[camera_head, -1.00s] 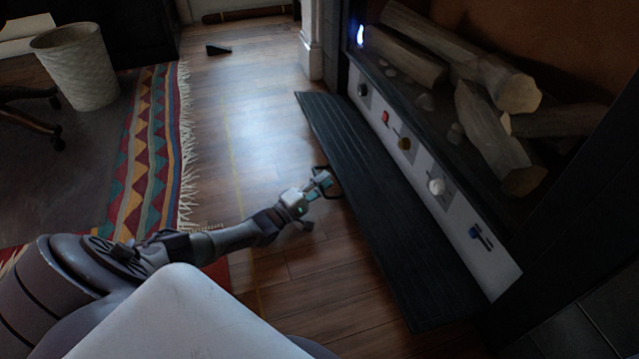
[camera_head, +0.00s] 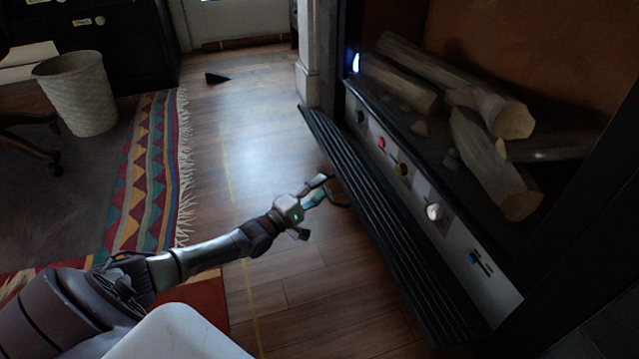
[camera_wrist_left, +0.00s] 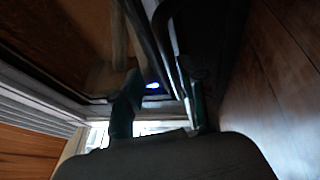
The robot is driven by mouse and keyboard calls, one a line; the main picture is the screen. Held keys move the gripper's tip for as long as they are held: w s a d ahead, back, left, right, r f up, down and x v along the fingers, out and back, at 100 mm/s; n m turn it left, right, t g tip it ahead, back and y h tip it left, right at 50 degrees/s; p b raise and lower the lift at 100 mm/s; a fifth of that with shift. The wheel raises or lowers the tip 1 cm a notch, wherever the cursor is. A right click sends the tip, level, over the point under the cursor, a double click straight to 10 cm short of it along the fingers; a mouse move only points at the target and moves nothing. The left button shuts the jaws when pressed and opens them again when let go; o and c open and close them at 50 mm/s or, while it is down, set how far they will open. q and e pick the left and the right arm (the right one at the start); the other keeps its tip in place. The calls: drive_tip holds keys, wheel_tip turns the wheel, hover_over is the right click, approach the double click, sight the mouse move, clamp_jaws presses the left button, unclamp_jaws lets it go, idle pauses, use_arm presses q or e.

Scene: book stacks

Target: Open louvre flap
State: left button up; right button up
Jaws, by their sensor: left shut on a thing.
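The louvre flap (camera_head: 385,235) is a long black ridged panel along the foot of the fireplace. It is swung out from the front, and the control strip (camera_head: 400,180) with its knobs shows above it. A thin dark handle (camera_head: 342,203) stands off its outer edge. My left gripper (camera_head: 326,190) is shut on this handle, low over the floor. In the left wrist view, the two fingers (camera_wrist_left: 160,105) show dark, and the exact contact is hard to see. My right gripper is in neither view.
Logs (camera_head: 480,140) lie behind the fireplace opening, with a blue light at the left. The wood floor (camera_head: 250,150) left of the flap is clear.

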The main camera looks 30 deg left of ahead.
use_arm(q)
wheel_tip(320, 180, up, 2)
drive_tip(key=shift+a+r, duration=0.1)
idle(0.4)
drive_tip(key=shift+s+a+f, duration=0.35)
drive_tip(key=shift+s+f, duration=1.2)
drive_tip(key=shift+s, duration=0.6)
drive_tip(key=shift+s+a+f, duration=0.4)
drive_tip(key=shift+s+f, duration=1.15)
drive_tip(key=shift+s, duration=0.6)
drive_tip(key=shift+s+a+f, duration=0.35)
drive_tip(key=shift+s+f, duration=1.2)
drive_tip(key=shift+s, duration=0.6)
